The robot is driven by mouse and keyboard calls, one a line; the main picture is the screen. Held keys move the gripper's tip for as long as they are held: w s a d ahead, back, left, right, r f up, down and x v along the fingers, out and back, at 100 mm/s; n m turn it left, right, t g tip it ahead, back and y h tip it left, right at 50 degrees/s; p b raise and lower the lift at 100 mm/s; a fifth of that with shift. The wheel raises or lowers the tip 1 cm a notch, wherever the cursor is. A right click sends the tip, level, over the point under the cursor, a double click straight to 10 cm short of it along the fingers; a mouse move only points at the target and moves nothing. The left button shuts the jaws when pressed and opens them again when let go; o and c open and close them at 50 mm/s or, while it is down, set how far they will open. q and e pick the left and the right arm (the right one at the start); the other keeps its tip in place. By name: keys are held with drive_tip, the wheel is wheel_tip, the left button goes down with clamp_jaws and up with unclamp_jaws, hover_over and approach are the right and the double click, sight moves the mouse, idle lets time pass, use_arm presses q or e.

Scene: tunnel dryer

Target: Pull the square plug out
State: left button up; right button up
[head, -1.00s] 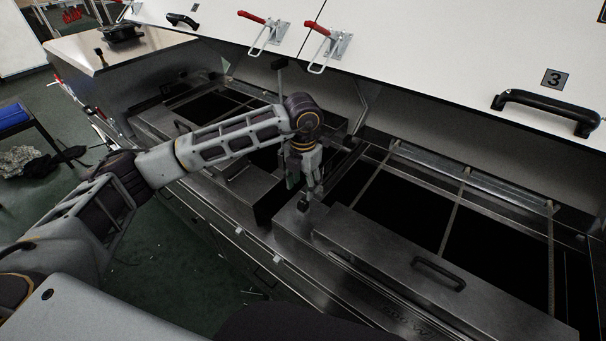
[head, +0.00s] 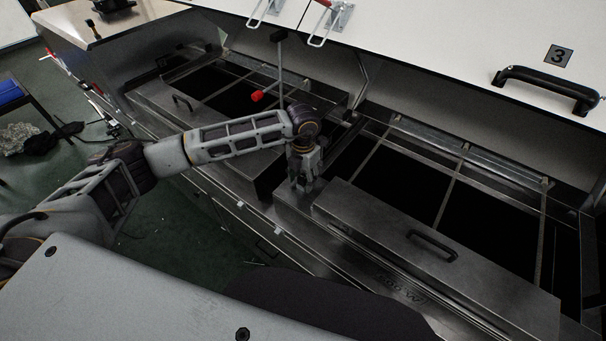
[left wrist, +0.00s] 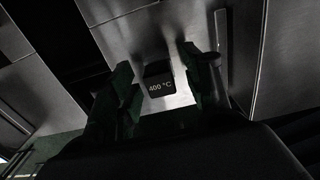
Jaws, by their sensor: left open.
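The square plug (left wrist: 158,78) is a small black block marked "400 °C" in the left wrist view, on a bare metal surface. My left gripper (left wrist: 158,60) is open, with one finger to each side of the plug; I see a gap on both sides and cannot tell any contact. In the head view my left gripper (head: 301,184) points down over the metal strip between the two dark openings. There the plug is hidden behind the fingers. My right gripper is not in view.
A metal cover with a black handle (head: 433,246) lies right of my left gripper. Another cover (head: 238,158) is partly behind my left arm. A red-knobbed lever (head: 257,96) stands behind that arm. The white hood (head: 430,45) overhangs the back.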

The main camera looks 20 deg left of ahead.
sight(303, 177)
use_arm(q)
clamp_jaws()
idle(0.5)
drive_tip(key=shift+r, duration=0.35)
idle(0.6)
drive_tip(key=shift+r, duration=0.25)
idle(0.4)
idle(0.5)
drive_tip(key=shift+r+p, duration=0.4)
drive_tip(key=shift+r, duration=0.3)
drive_tip(key=shift+r, duration=0.25)
idle(0.4)
